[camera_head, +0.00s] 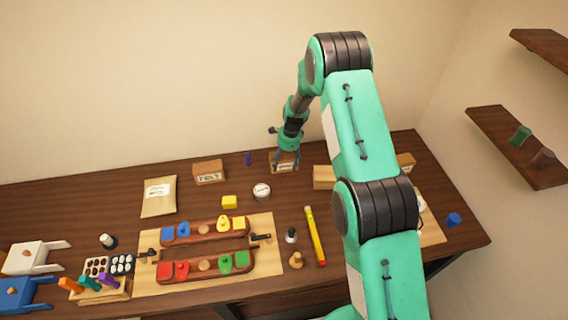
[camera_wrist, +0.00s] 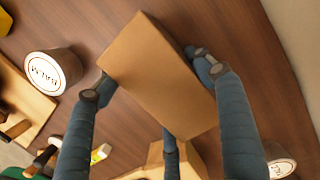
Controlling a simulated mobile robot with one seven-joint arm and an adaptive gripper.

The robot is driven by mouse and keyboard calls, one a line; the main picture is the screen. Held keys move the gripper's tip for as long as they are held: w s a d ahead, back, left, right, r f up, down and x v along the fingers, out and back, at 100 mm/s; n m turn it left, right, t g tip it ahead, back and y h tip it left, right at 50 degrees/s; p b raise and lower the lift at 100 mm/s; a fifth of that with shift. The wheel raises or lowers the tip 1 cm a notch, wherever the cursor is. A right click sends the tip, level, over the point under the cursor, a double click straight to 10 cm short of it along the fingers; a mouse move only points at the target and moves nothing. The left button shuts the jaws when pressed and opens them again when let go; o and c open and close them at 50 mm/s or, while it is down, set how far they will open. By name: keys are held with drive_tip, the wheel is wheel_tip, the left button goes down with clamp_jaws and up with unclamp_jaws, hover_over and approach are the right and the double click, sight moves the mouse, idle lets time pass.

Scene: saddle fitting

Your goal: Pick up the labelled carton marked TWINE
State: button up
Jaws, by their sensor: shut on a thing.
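A brown carton (camera_head: 284,168) with a white label stands at the back of the table, right of the middle. Its label is too small to read in the head view. My gripper (camera_head: 287,156) is over this carton, with its fingers down around it. In the wrist view the carton (camera_wrist: 160,75) fills the middle, with blue-grey fingers on both sides of it, and the gripper is shut on it. No lettering shows on the carton face seen there. I cannot tell whether the carton is clear of the table.
A carton marked FELT (camera_head: 209,174) stands to the left. A round labelled tin (camera_head: 261,192) stands just in front, and a purple piece (camera_head: 247,158) is left of my gripper. Wooden trays with coloured pieces are in front.

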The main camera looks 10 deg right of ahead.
sight(284, 157)
drive_tip(key=shift+w+r, duration=0.1)
drive_tip(key=shift+r, duration=0.6)
wheel_tip(284, 157, up, 2)
drive_tip(key=s+d+r+b, duration=0.1)
drive_tip(key=s, duration=1.5)
drive_tip(key=shift+r, duration=0.15)
